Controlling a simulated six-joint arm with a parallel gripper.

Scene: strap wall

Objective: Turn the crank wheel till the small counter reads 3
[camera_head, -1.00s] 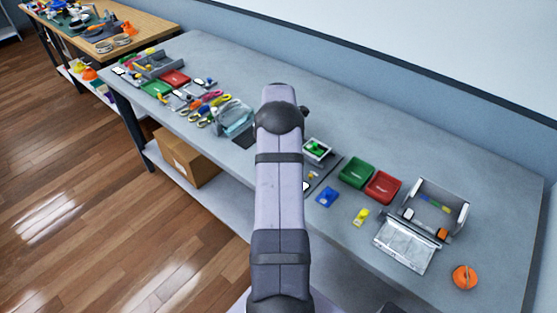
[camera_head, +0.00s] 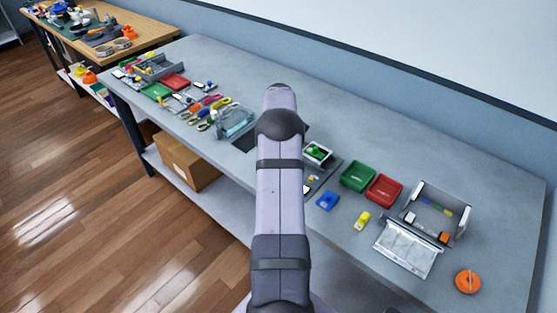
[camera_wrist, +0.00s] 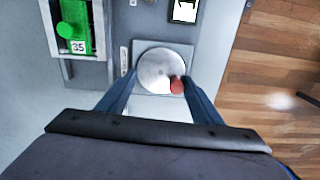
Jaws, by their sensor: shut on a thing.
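The crank wheel (camera_wrist: 155,68) is a round silver disc on a grey plate in the wrist view. Its red knob (camera_wrist: 177,85) stands at the disc's lower right. My gripper (camera_wrist: 161,76) has its two blue fingers on either side of the disc and is shut on the wheel, with the right finger close beside the knob. A small black-framed white window (camera_wrist: 185,11) lies above the wheel, cut by the top edge. I cannot tell whether it is the counter, and I read no number in it. In the head view my arm hides the wheel and gripper.
A green block on a grey fixture, with a label reading 35 (camera_wrist: 78,47), is left of the wheel. In the head view, green (camera_head: 357,177) and red trays (camera_head: 384,190), a blue piece (camera_head: 328,201) and an open clear-lidded box (camera_head: 408,248) lie right of my arm.

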